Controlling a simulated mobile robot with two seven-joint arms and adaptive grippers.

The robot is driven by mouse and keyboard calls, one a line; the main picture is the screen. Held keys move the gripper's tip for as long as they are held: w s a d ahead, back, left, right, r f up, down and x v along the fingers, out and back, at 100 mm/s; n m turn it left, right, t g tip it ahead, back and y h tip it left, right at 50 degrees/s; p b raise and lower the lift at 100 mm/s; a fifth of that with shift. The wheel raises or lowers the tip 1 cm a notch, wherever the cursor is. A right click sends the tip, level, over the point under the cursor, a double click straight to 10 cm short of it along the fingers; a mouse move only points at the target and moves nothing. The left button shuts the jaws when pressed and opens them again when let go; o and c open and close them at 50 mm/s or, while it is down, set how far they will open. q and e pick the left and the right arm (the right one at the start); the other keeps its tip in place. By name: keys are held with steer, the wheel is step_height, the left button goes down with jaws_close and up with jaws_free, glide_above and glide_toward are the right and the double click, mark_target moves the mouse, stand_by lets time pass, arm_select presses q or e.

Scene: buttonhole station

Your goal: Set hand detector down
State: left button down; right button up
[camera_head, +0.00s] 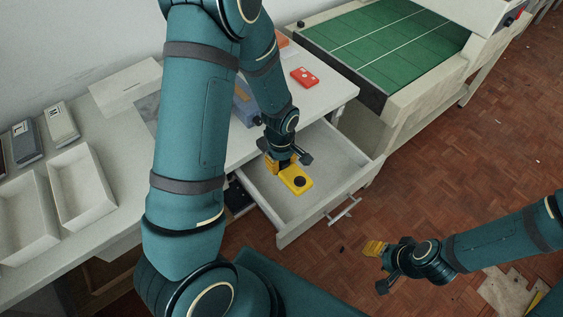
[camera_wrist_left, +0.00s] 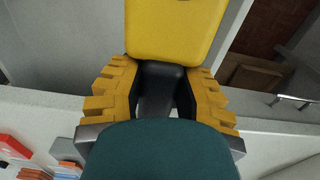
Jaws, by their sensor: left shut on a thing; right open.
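The yellow hand detector (camera_head: 297,181) has a dark round spot and is in the open drawer area of the table. My left gripper (camera_head: 284,164) is shut on its near end, over the open drawer (camera_head: 322,203). I cannot tell whether the detector touches the drawer floor. In the left wrist view the detector (camera_wrist_left: 175,30) extends away from the yellow fingers of the left gripper (camera_wrist_left: 160,90). My right gripper (camera_head: 376,253) is open and empty, above the brick-patterned floor at the lower right.
A red object (camera_head: 304,77) lies on the white tabletop behind the drawer. White open trays (camera_head: 82,187) stand on the left counter. A conveyor with a green belt (camera_head: 385,45) stands at the upper right. The drawer has free room around the detector.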

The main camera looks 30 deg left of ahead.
arm_select(q)
steer(key=shift+f, duration=0.1)
steer(key=c, duration=0.7)
jaws_free()
steer(key=shift+c, duration=0.2)
steer(key=shift+r, duration=0.2)
step_height(320, 180, up, 12)
steer(key=p, duration=0.2)
steer(key=shift+p, duration=0.4)
steer(key=shift+s, duration=0.1)
